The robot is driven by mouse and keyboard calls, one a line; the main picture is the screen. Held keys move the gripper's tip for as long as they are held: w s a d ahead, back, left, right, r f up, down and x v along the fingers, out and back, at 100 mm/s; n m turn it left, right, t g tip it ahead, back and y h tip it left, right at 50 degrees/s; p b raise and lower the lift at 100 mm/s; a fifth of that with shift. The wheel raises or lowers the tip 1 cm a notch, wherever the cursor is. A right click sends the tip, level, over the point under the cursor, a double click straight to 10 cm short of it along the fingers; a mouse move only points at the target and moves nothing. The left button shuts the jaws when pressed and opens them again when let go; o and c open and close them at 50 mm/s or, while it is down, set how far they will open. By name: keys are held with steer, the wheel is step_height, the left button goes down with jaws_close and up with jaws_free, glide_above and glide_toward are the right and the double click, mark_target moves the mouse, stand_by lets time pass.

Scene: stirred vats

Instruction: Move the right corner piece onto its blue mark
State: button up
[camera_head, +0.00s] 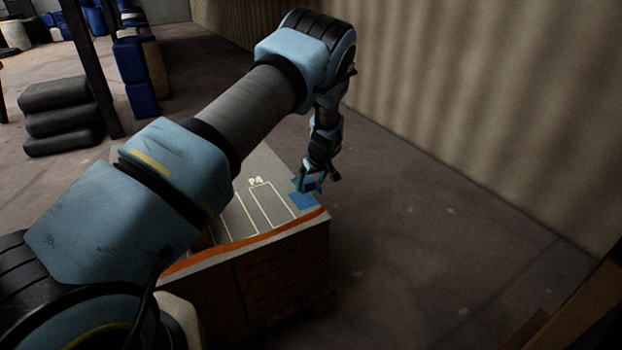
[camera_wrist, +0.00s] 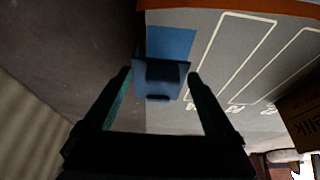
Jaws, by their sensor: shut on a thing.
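The blue mark (camera_head: 303,201) is a flat square at the board's right edge, just nearer the head camera than the gripper. In the wrist view the mark (camera_wrist: 171,42) shows beyond the piece, which covers its lower edge there. I cannot tell whether the piece touches the board.
The board lies on a box-like stand (camera_head: 285,275) with an orange front edge (camera_head: 240,243). A brown lettered box (camera_wrist: 302,112) shows at the right of the wrist view. A corrugated wall (camera_head: 480,90) stands to the right, with clear floor between. Stacked dark sacks (camera_head: 62,115) stand far left.

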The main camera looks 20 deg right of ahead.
mark_target(311, 203)
steer(key=shift+f+b, duration=2.05)
steer(key=shift+f, duration=0.85)
steer(key=o, duration=1.1)
steer(key=shift+c, duration=0.2)
steer(key=v, duration=1.1)
steer(key=shift+b, duration=0.3)
steer(key=a+r+g+p, duration=0.1)
steer(key=a+r+p, duration=0.2)
steer(key=a+r, duration=0.65)
steer(key=a+r+g+p, duration=0.1)
steer(key=a+r+p, duration=0.35)
steer(key=a, duration=0.85)
steer(key=s+a+r+m+p, duration=0.1)
steer(key=s+a+r, duration=0.5)
steer(key=s+a, duration=0.3)
steer(key=s+a+r+m+g+p, duration=0.1)
steer(key=s+a+r+p, duration=0.1)
steer(key=s+a+r, duration=0.5)
steer(key=s+a, duration=0.2)
steer(key=a, duration=0.1)
steer(key=shift+h+p, duration=0.3)
